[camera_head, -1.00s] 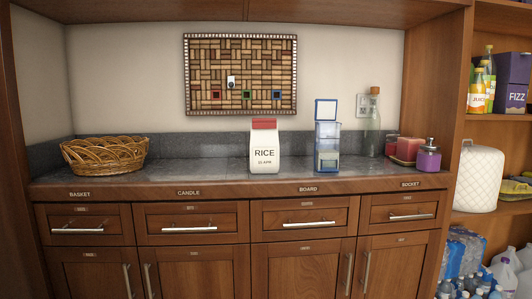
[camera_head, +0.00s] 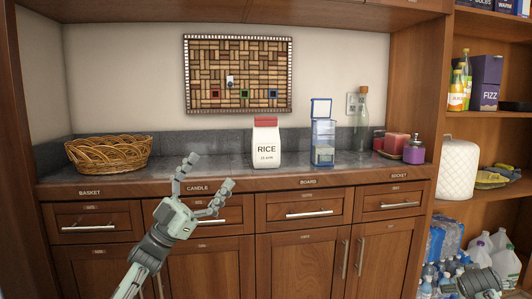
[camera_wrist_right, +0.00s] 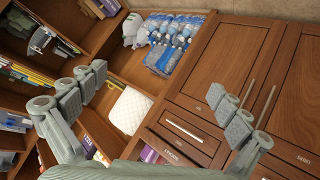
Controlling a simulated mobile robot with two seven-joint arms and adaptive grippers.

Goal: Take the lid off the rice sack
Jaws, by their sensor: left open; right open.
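The white rice sack (camera_head: 266,153) stands upright on the grey counter in the head view. Its red lid (camera_head: 266,122) sits on top. My left gripper (camera_head: 208,172) is open and empty, in front of the counter's front edge, left of and lower than the sack. It is apart from the sack. My right gripper (camera_wrist_right: 158,82) is open and empty in the right wrist view, with cabinet fronts and shelves beyond it. The sack is not seen in the right wrist view.
A wicker basket (camera_head: 108,153) stands on the counter at left. A blue-and-clear dispenser (camera_head: 323,140), a corked glass bottle (camera_head: 361,122), red candles and a purple jar (camera_head: 414,151) stand right of the sack. The counter (camera_head: 205,160) between basket and sack is clear.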

